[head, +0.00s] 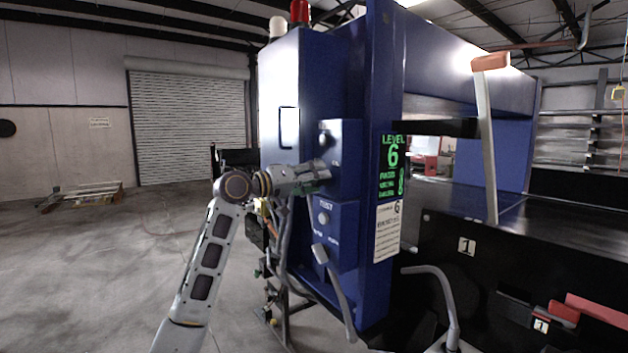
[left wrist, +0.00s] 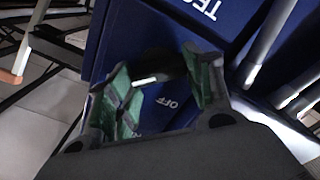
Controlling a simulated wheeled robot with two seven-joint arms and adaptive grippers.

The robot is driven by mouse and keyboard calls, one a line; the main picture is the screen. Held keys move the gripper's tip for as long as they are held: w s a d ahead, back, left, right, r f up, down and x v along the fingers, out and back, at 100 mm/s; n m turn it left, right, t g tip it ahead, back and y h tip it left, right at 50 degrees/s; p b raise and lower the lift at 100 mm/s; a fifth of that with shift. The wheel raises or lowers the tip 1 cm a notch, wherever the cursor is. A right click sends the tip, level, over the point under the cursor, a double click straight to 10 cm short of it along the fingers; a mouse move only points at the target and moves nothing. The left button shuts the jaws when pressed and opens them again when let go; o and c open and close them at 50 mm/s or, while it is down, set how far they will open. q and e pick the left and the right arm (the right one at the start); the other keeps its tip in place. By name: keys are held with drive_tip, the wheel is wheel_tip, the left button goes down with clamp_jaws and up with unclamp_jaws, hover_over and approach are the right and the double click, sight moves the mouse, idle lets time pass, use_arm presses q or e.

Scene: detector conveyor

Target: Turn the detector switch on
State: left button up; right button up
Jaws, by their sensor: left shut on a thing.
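The detector (head: 383,60) is a large blue cabinet and frame over a conveyor. In the head view my left gripper (head: 326,171) is against its front control panel, coming in from the left. In the left wrist view the gripper (left wrist: 158,78) is shut on a dark switch knob (left wrist: 147,80) with a bright highlight, held between the green-padded fingers. An "OFF" label (left wrist: 168,102) on the blue panel shows between the fingers. In the head view the gripper hides the switch. My right gripper is not in view.
A lower "TEST" panel (head: 325,210) with a round button is just below the gripper. A green "LEVEL 6" display (head: 392,163) is to the right. The conveyor (head: 560,215) extends right. Open floor (head: 90,270) lies left.

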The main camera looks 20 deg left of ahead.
use_arm(q)
drive_tip(key=shift+f, duration=0.1)
drive_tip(key=o, duration=1)
drive_tip(key=v, duration=1.2)
drive_tip(key=shift+a, duration=0.1)
